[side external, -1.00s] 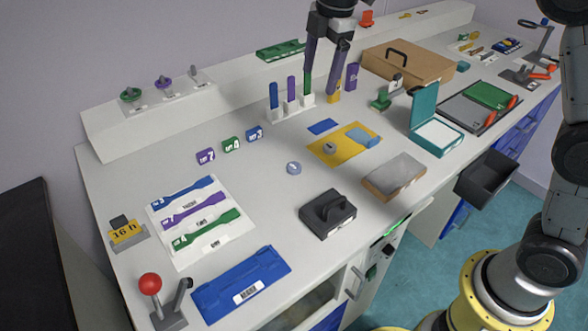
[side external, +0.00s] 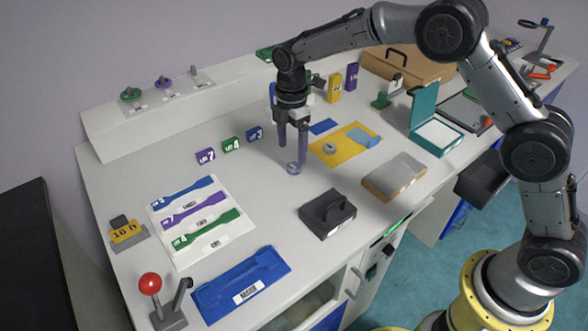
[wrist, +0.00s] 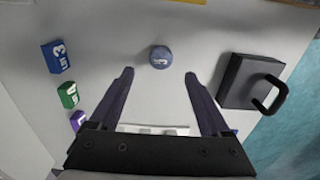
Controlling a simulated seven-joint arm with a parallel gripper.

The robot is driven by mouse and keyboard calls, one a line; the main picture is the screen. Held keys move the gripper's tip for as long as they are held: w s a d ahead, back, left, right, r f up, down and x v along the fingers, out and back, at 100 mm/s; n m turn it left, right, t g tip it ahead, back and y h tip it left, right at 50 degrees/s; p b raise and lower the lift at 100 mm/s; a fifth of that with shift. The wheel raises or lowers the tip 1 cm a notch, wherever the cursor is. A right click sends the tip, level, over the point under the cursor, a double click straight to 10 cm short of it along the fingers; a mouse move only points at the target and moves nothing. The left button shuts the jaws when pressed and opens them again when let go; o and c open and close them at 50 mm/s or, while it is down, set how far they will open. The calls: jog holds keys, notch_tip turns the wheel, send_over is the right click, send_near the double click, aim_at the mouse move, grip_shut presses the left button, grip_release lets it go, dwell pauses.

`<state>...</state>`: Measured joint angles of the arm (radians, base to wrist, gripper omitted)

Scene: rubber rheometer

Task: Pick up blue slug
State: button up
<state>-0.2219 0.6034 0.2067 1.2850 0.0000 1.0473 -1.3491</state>
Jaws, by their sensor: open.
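The blue slug (side external: 293,168) is a small round grey-blue disc lying on the white bench. In the wrist view the slug (wrist: 161,57) shows a mark on its top and lies ahead of the fingertips, roughly midway between them. My gripper (side external: 293,154) is open and empty, pointing down just above and beside the slug in the side view. Its two dark purple fingers (wrist: 160,73) are spread apart in the wrist view. I see no contact with the slug.
A black block with a handle (side external: 327,214) stands in front of the slug. Small blue, green and purple number blocks, the blue one (side external: 254,134) nearest, stand behind and left. A yellow mat (side external: 351,137) lies to the right. The bench around the slug is clear.

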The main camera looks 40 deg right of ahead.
aim_at(294, 166)
jog(key=shift+d+f, duration=0.15)
jog(key=shift+f, duration=1.2)
jog(key=shift+d+f, duration=0.1)
jog(key=shift+f, duration=1.25)
jog(key=shift+c, duration=0.2)
grip_shut()
jog(key=shift+r, duration=0.1)
